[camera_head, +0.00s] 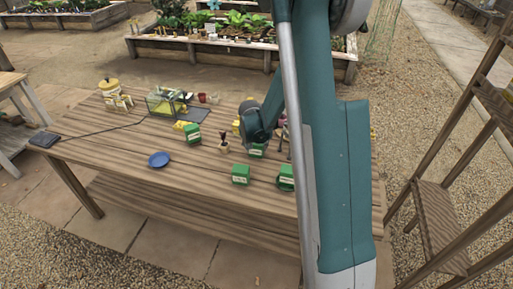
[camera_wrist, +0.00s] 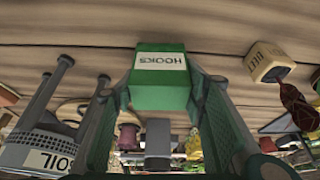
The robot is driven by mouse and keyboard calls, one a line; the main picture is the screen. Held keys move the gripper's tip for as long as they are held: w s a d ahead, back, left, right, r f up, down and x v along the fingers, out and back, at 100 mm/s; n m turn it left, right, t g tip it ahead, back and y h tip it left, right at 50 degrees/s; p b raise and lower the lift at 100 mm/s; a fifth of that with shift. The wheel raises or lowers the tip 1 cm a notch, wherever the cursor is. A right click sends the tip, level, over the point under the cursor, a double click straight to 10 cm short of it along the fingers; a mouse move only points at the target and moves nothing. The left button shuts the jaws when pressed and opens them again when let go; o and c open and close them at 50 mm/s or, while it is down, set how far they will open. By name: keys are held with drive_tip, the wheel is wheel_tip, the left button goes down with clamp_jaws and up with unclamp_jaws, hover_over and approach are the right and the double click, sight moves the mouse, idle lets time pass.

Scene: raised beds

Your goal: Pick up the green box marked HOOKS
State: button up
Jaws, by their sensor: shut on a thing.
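The green box marked HOOKS (camera_wrist: 160,95) has a white label and sits between the two fingers of my gripper (camera_wrist: 162,84) in the wrist view. The fingers press on its two sides and are shut on it. In the head view, a green box (camera_head: 257,151) shows just below my gripper (camera_head: 256,143), over the wooden table (camera_head: 120,150). I cannot tell whether the box touches the table top. My arm hides the part of the table to its right.
Other green boxes stand on the table, at the back (camera_head: 192,134), in front (camera_head: 241,174) and beside my arm (camera_head: 286,177). A small dark-handled item (camera_head: 223,144) stands close to the left of my gripper.

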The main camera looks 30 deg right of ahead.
drive_tip(key=shift+r, duration=0.15)
drive_tip(key=shift+r+p, duration=0.65)
drive_tip(key=shift+r, duration=4.2)
